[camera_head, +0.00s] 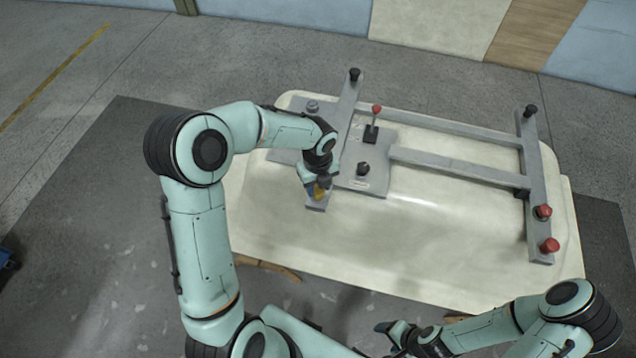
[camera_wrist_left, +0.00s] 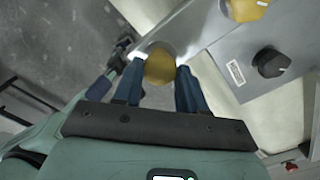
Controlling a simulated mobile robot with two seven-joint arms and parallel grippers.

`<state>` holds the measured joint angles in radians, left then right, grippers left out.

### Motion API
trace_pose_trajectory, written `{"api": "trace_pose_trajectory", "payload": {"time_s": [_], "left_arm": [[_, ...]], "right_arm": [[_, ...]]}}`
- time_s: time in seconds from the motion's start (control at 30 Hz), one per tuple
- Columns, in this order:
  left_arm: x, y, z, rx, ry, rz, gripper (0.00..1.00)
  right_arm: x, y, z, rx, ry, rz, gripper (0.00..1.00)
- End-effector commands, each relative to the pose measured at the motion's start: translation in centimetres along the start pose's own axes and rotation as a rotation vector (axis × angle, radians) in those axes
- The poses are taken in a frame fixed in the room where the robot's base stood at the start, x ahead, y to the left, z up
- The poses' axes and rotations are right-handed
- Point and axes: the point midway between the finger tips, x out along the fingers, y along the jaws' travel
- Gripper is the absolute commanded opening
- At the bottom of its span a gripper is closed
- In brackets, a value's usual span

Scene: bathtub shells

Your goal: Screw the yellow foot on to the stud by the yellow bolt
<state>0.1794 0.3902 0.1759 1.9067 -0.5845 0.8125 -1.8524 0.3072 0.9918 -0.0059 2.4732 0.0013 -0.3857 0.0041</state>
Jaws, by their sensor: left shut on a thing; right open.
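My left gripper (camera_head: 317,186) is shut on the yellow foot (camera_head: 320,194) at the near end of a grey frame bar (camera_head: 316,207). In the left wrist view, the round yellow foot (camera_wrist_left: 160,68) sits between the blue fingers of my left gripper (camera_wrist_left: 157,74), over the bar's end. The stud is hidden, so I cannot tell how far the foot is on it. Another yellow round piece (camera_wrist_left: 247,8), perhaps the yellow bolt, is on the grey metal at the top of the wrist view; my arm hides it in the head view. My right gripper (camera_head: 394,333) is open and empty, off the tub's near side.
The cream upturned tub shell (camera_head: 440,235) carries the grey frame. A black knob (camera_head: 363,168) and a red-tipped lever (camera_head: 376,111) stand close right of my left gripper. Two red feet (camera_head: 546,228) and a black foot (camera_head: 530,111) are on the right bar. The tub's middle is clear.

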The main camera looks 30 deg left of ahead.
Motion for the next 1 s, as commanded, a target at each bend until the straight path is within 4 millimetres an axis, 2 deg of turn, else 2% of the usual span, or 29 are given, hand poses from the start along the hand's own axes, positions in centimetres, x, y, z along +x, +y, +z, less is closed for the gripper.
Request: {"api": "trace_pose_trajectory", "payload": {"time_s": [0.77, 1.0], "left_arm": [[-0.2, -0.1, -0.1, 0.370, 0.002, 0.000, 0.06], [-0.1, 0.0, -0.1, 0.530, 0.004, 0.002, 0.06]], "right_arm": [[-2.9, -1.9, -2.5, -0.011, 0.032, -0.011, 0.70], [-3.4, -2.3, -3.1, -0.014, 0.040, -0.014, 0.70]]}}
